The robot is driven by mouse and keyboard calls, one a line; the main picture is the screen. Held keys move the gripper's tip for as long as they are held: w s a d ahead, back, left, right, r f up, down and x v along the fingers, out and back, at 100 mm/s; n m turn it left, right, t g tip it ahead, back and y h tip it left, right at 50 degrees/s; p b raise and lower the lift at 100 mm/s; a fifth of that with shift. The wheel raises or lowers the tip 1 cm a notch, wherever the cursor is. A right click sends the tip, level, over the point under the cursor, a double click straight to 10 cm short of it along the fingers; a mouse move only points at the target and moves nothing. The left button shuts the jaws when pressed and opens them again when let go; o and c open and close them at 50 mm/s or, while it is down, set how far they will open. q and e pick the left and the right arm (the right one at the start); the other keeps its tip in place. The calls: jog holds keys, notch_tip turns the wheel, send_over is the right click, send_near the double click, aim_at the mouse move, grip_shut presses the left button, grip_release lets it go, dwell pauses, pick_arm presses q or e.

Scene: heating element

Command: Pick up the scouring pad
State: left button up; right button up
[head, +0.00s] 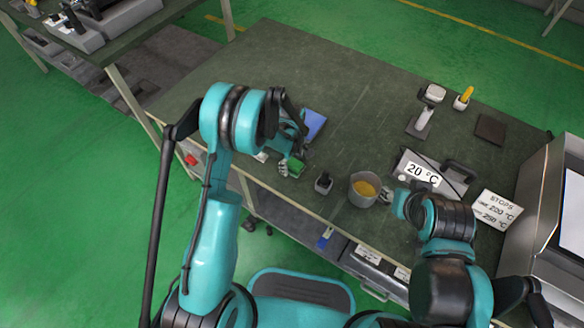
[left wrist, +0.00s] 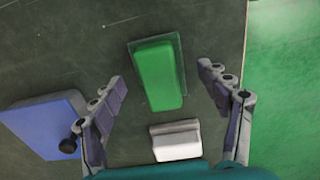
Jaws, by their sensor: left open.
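The scouring pad looks like a bright green block (left wrist: 160,78) with a darker green layer showing along its edge; it lies on the dark table. In the head view the green pad (head: 296,168) is partly hidden by my left gripper (head: 288,158). In the left wrist view my left gripper (left wrist: 162,78) is open, one finger on each side of the pad, with a gap on both sides. Nothing is held in it. My right gripper (head: 388,197) is beside a grey pot (head: 361,198) with yellow contents; its fingers are too small to read.
A white block (left wrist: 176,141) lies close to the pad, and a blue box (left wrist: 42,122) is at the left. The table edge is close on the right in the wrist view. A small dark container (head: 323,183), a 20 °C device (head: 420,175) and a sign (head: 494,211) stand further right.

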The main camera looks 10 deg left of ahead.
aim_at(292, 162)
pick_arm(q)
jog(key=shift+f, duration=0.4)
jog(key=shift+r, duration=0.1)
jog(key=c, duration=1.4)
notch_tip(292, 162, up, 10)
jog(key=p, duration=0.4)
